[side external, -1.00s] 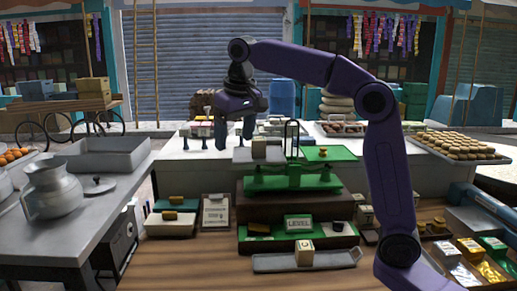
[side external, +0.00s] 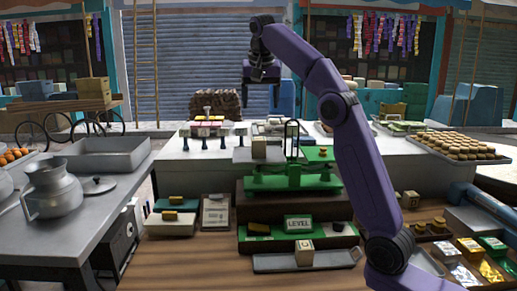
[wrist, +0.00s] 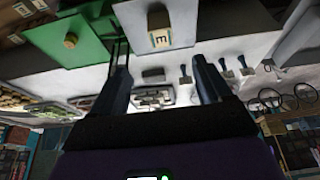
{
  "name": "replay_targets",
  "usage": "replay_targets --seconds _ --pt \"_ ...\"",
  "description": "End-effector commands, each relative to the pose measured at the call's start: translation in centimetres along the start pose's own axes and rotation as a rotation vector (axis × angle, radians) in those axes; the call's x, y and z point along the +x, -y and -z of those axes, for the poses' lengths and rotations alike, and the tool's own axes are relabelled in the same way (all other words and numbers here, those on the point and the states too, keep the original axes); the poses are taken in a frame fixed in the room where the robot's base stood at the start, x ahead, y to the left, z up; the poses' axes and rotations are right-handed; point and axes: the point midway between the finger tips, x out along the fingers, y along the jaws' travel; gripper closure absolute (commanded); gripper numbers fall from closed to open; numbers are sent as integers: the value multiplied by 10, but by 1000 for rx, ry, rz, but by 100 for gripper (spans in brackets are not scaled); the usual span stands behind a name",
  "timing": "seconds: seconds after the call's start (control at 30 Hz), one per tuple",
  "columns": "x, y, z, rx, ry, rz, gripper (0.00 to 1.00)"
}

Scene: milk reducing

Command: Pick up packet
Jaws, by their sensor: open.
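Several packets lie at the lower right of the side external view: a gold packet (side external: 470,247), a green packet (side external: 493,243), a silver packet (side external: 464,274) and a second gold packet (side external: 491,271). I cannot tell which one the task means. My gripper (side external: 261,76) is high above the back counter, in front of the grey shutter, far from these packets. In the wrist view my gripper (wrist: 161,66) has its two fingers spread with nothing held between them. I cannot make out the packets in the wrist view.
A green balance scale (side external: 292,181) stands mid-scene, with a lettered block (wrist: 160,39) and a brass weight (wrist: 71,40) on its pans. A grey tray (side external: 280,263) with a block sits in front. A pastry tray (side external: 457,147) is at right, a metal jug (side external: 48,190) at left.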

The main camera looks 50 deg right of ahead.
Motion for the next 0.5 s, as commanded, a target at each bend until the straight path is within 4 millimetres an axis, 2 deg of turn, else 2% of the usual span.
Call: replay_targets --seconds 0.17,0.5 --pt "12 -1 -1 0 2 -1 22" --pt "50 -1 -1 -1 2 -1 22"
